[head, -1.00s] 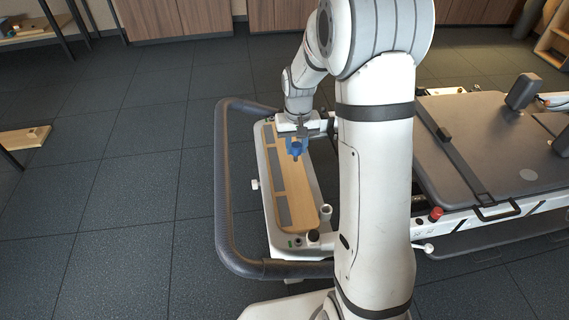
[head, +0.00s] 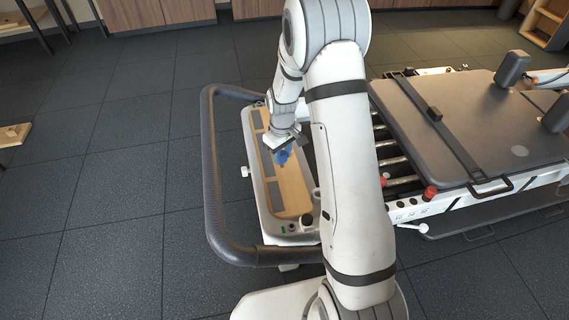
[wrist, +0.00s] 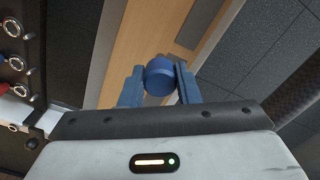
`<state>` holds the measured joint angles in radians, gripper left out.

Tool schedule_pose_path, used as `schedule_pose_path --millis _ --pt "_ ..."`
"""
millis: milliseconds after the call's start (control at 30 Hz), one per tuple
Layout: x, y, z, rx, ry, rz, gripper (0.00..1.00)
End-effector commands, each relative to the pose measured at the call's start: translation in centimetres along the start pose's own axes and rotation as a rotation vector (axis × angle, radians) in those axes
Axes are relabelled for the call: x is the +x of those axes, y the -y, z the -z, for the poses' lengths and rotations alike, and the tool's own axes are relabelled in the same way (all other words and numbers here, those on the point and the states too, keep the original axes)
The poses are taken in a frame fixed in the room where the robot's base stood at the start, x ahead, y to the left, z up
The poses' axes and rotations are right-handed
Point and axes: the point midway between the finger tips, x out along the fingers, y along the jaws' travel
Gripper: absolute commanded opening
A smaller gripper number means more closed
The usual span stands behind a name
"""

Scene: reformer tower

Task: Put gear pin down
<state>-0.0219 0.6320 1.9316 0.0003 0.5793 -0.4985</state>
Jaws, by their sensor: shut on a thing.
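My gripper (head: 283,157) is over the wooden top of the small tray (head: 293,195) at the end of the reformer tower. The pin is hard to tell from the blue fingers in the head view. I cannot tell whether its lower end touches the tray.
A dark curved handle rail (head: 210,175) runs around the tray's left side. A grey carriage (head: 475,125) with rollers (head: 397,172) lies to the right. A small grey post (head: 316,196) stands at the tray's near right. The tray's near wooden part is clear.

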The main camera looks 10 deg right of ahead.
Motion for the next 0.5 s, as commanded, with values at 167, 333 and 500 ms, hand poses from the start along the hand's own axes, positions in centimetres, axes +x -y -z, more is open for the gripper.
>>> schedule_pose_path --millis 167,333,500 --pt "2.1 0.1 0.0 -0.001 0.000 0.000 0.00" --pt "4.6 0.2 0.1 -0.003 0.000 0.000 0.00" --pt "4.9 0.3 0.2 -0.007 -0.001 -0.001 0.00"
